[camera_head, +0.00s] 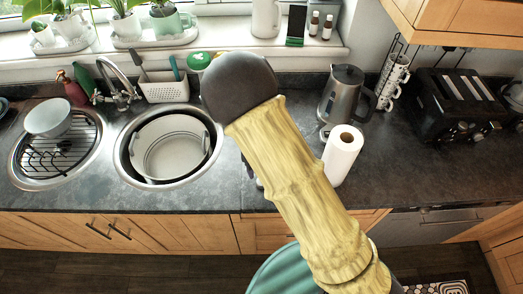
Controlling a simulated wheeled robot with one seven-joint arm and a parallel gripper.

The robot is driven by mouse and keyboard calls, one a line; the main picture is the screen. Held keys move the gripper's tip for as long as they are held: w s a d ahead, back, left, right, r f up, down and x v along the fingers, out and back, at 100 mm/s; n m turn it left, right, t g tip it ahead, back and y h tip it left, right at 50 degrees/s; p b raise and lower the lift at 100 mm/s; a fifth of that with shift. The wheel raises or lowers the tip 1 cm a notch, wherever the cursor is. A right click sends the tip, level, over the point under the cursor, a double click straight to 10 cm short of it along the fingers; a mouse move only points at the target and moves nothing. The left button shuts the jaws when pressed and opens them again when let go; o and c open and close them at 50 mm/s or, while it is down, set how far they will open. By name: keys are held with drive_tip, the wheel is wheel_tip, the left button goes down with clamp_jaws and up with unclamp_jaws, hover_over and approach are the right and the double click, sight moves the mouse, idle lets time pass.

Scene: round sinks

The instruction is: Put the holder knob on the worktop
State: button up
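A white paper roll (342,156) stands upright on the worktop (430,165), right of centre, with a dark round spot at the middle of its top. I cannot make out a separate holder knob; it may be hidden. My arm, with a yellow bamboo-like link and a dark round joint, crosses the middle of the view and hides part of the worktop. My gripper's fingers do not show, so I cannot tell where they are or what they hold.
Two round sinks are at left: one holds a rack (60,155) and bowl (48,117), the other a white tub (172,150). A kettle (342,95), mug stand (391,80) and toaster (458,100) stand at the right. The front right worktop is clear.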

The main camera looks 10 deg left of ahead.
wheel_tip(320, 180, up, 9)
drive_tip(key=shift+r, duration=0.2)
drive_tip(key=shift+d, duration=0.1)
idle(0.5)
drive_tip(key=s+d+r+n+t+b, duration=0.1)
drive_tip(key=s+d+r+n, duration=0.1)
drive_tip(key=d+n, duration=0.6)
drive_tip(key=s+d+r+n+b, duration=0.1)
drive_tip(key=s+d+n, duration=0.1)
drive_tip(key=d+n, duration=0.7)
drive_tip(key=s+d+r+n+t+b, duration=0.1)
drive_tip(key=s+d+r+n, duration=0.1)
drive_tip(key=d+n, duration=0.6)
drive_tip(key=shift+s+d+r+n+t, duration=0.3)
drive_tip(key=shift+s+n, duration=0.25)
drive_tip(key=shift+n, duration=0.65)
